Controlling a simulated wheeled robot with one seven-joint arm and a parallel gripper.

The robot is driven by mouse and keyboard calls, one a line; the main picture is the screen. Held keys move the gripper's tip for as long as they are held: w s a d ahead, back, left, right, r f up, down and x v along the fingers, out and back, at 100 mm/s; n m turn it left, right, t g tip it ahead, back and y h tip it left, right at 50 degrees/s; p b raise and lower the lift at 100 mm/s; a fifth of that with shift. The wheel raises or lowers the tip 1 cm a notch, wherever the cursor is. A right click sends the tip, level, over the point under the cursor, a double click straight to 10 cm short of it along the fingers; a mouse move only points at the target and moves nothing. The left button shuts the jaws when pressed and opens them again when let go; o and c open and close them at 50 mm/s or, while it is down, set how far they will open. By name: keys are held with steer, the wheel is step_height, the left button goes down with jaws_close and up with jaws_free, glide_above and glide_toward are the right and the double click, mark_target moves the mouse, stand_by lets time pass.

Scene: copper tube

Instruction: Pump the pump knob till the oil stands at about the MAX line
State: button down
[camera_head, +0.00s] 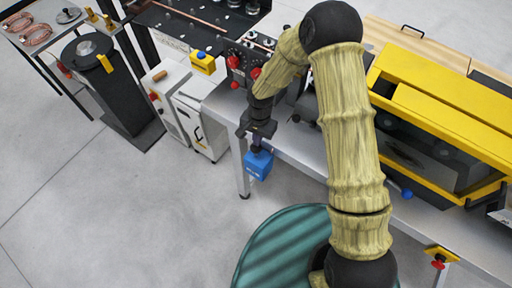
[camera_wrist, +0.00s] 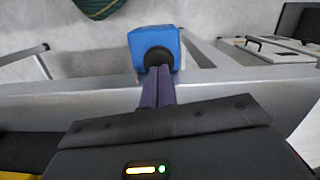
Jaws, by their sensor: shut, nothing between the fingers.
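A blue block (camera_head: 258,165) with faint pale marks hangs at the front edge of the metal bench. In the wrist view the blue block (camera_wrist: 152,42) carries a round black knob (camera_wrist: 157,56), which I take for the pump knob. My gripper (camera_head: 257,146) is right above the block. In the wrist view its two dark fingers (camera_wrist: 158,72) are closed together, with their tips at the knob. I cannot tell whether they touch it. The knob is hidden in the head view. No oil level or MAX line can be made out.
The grey bench (camera_head: 300,140) runs below the arm. A yellow-framed machine (camera_head: 435,110) stands on its right. The floor (camera_head: 130,215) at left is clear.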

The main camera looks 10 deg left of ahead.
step_height(320, 180, down, 3)
steer(key=b, duration=0.2)
steer(key=shift+b, duration=0.35)
steer(key=shift+r, duration=0.15)
steer(key=shift+w+r+p, duration=0.1)
steer(key=shift+w+p, duration=0.1)
steer(key=shift+p, duration=0.1)
steer(key=shift+w+d+r, duration=0.15)
steer(key=shift+w+r, duration=0.05)
steer(key=shift+w, duration=0.3)
steer(key=shift+w+d+r, duration=0.15)
steer(key=shift+w, duration=0.75)
steer(key=shift+s, duration=0.1)
